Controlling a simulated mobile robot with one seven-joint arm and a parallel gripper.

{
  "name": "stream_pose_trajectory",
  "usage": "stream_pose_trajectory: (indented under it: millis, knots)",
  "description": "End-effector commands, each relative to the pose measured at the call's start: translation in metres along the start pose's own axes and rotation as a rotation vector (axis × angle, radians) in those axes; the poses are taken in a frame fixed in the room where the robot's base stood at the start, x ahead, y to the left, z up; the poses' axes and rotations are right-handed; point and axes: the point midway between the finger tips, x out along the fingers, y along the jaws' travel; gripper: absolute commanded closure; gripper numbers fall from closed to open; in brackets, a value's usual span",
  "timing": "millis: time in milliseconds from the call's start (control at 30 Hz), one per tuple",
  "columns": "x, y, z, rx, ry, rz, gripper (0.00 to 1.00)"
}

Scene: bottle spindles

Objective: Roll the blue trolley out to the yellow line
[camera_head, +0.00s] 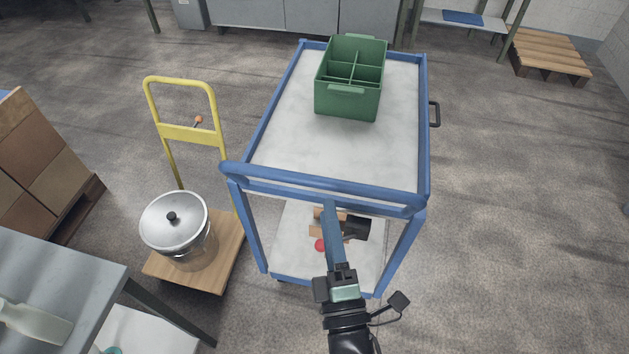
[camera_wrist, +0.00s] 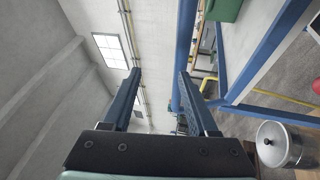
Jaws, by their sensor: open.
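The blue trolley (camera_head: 423,120) stands in the middle of the head view, with a pale top deck, a lower shelf and a thick blue push handle (camera_head: 290,184) on its near side. My gripper (camera_head: 328,205) is at the near side, its fingertips close to the handle. In the wrist view my gripper (camera_wrist: 159,73) is open with nothing between its fingers. A blue bar of the trolley (camera_wrist: 184,35) shows there beside the right fingertip; I cannot tell whether they touch. I see no yellow line on the floor.
A green divided crate (camera_head: 348,108) sits on the trolley's top deck; small items lie on the lower shelf. A yellow-handled cart (camera_head: 222,250) bearing a lidded pot (camera_head: 175,225) stands close at the left. A grey table (camera_head: 75,270) is front left. Floor at the right (camera_head: 520,200) is clear.

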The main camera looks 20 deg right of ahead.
Motion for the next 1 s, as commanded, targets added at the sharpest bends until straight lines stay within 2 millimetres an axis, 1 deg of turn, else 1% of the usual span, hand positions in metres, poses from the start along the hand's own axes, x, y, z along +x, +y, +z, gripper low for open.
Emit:
stream_pose_trajectory:
  millis: [33, 100, 167, 267, 367, 600, 800, 900, 1000]
  knots:
    - [-0.017, -0.019, 0.002, -0.042, 0.004, -0.028, 0.41]
    - [-0.030, -0.031, 0.001, -0.082, 0.014, -0.046, 0.41]
    - [-0.035, -0.036, 0.001, -0.101, 0.020, -0.053, 0.41]
    - [-0.030, -0.038, 0.000, -0.113, 0.024, -0.055, 0.41]
    - [-0.016, -0.036, 0.000, -0.111, 0.024, -0.052, 0.41]
    - [0.030, -0.038, -0.001, -0.108, 0.022, -0.051, 0.41]
    - [0.064, -0.041, -0.002, -0.107, 0.023, -0.053, 0.41]
    - [0.077, -0.042, -0.002, -0.107, 0.022, -0.053, 0.41]
    - [0.085, -0.043, -0.002, -0.107, 0.022, -0.053, 0.41]
